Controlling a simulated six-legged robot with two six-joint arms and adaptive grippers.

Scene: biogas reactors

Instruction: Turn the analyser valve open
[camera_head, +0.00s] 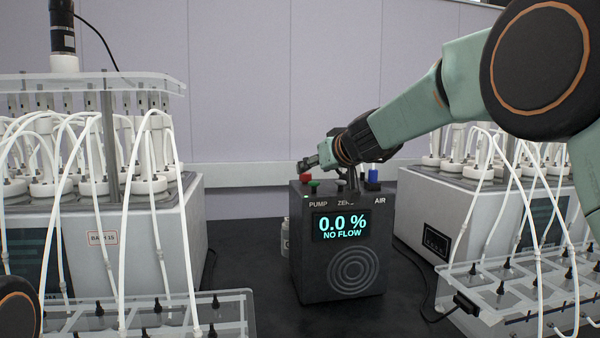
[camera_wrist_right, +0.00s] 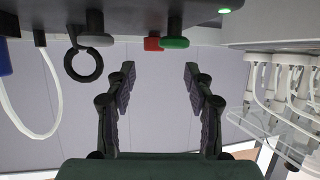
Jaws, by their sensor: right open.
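The analyser (camera_head: 340,270) is a dark box on the bench, with a screen reading "0.0 %" and "NO FLOW" and the labels PUMP, ZERO and AIR. On its top are a red knob (camera_head: 305,178), a green knob (camera_head: 314,184) and a blue part (camera_head: 373,172). The wrist view looks upside down; it shows a green knob (camera_wrist_right: 174,42), a grey knob (camera_wrist_right: 97,40) and a black ring (camera_wrist_right: 84,66). I cannot tell which part is the valve. My right gripper (camera_head: 312,162) is just above the analyser's top; its fingers (camera_wrist_right: 159,76) are open with nothing between them.
White reactor units (camera_head: 130,230) with many tubes stand on the left, with a similar unit (camera_head: 440,215) on the right. Clear racks (camera_head: 180,310) sit in front. A small bottle (camera_head: 285,240) stands beside the analyser.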

